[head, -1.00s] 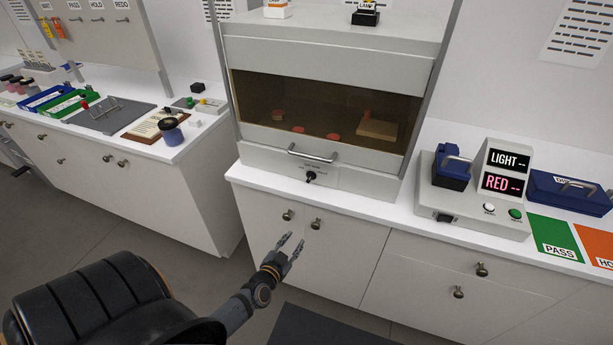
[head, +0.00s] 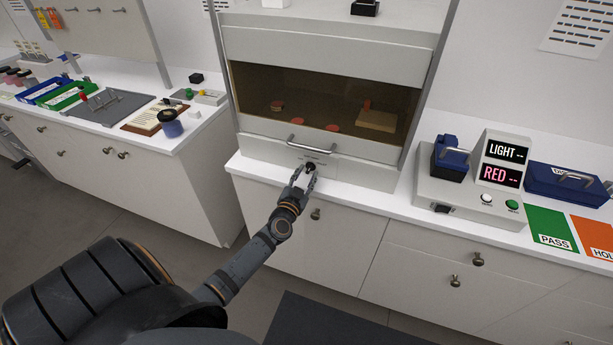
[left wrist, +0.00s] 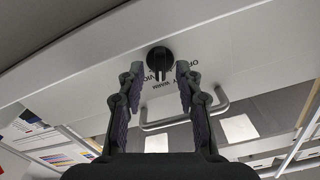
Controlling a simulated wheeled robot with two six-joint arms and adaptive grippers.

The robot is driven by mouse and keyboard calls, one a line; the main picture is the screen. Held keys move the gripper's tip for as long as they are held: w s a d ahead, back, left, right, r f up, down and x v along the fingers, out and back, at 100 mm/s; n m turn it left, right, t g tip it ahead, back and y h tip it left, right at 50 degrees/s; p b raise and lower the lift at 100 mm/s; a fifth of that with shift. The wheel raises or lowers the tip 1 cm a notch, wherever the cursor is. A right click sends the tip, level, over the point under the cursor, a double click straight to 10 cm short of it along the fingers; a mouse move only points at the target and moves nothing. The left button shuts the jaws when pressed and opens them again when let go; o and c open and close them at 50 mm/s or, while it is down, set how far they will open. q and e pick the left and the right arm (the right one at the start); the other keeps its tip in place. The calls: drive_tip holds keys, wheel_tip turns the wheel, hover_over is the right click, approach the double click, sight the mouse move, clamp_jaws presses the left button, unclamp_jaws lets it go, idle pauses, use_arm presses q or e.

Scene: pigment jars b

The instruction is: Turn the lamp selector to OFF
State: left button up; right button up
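The lamp selector is a round black knob (head: 310,166) on the pale lower front panel of the viewing cabinet (head: 345,172), below its bar handle. In the left wrist view the knob (left wrist: 160,60) has a raised grip bar, with small printed labels beside it, partly hidden by a finger; "WARM" is readable. Which label the bar points to, I cannot tell. My left gripper (head: 303,178) is open, and its fingertips (left wrist: 160,70) are on either side of the knob, close to it. Whether they touch it is not clear. My right gripper is not in view.
The cabinet's bar handle (head: 309,149) is just above the knob and shows beyond my fingers in the left wrist view (left wrist: 185,115). The white counter edge (head: 265,178) runs below. A light-and-display unit (head: 465,190) stands to the right.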

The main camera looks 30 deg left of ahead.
use_arm(q)
drive_tip(key=shift+w+a, duration=0.1)
drive_tip(key=shift+w, duration=0.2)
clamp_jaws()
